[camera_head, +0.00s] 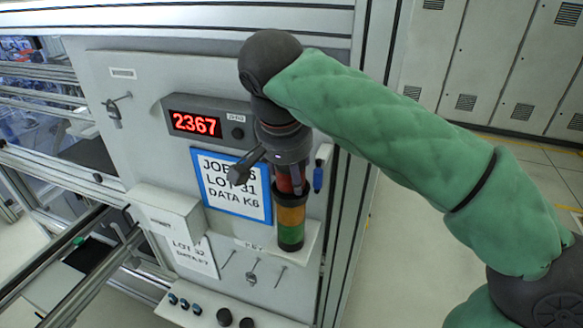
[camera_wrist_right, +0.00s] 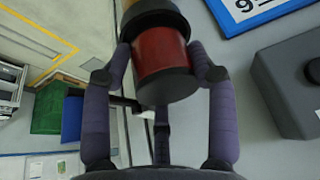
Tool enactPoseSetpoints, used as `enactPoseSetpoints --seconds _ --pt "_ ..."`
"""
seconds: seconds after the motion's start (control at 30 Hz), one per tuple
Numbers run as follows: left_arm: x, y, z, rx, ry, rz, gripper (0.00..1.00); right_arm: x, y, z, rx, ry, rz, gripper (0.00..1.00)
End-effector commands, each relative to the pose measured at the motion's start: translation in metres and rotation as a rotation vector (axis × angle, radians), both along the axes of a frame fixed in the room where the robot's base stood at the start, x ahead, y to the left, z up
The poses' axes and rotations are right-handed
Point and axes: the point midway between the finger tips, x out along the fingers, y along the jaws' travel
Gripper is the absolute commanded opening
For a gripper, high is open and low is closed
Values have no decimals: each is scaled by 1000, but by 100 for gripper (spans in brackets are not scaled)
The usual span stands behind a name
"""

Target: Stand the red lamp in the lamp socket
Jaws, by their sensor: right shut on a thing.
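The red lamp (camera_head: 284,182), a red cylinder with a black cap, is upright or nearly so at the top of the light column, directly above the orange segment (camera_head: 291,215) and green segment (camera_head: 290,236). My right gripper (camera_head: 272,172) comes down from above and is shut on the red lamp. In the right wrist view the red lamp (camera_wrist_right: 163,52) sits between the two fingers, against a black ring (camera_wrist_right: 152,17). I cannot tell whether it is fully seated there. The socket itself is hidden. My left gripper is not in view.
A grey panel carries a red number display (camera_head: 195,123) and a blue-framed sheet (camera_head: 232,187) left of the column. A blue pen (camera_head: 318,176) hangs close on the right. A white box (camera_head: 165,213) and a shelf with knobs (camera_head: 225,316) stand lower. Open floor lies right.

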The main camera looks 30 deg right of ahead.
Motion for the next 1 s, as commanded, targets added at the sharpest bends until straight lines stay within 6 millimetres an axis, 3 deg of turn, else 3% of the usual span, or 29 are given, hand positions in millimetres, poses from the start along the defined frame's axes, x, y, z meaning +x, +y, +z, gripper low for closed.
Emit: enactPoseSetpoints --seconds 1.0 --pt "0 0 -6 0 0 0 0 0 0 -8 0 0 0 24"
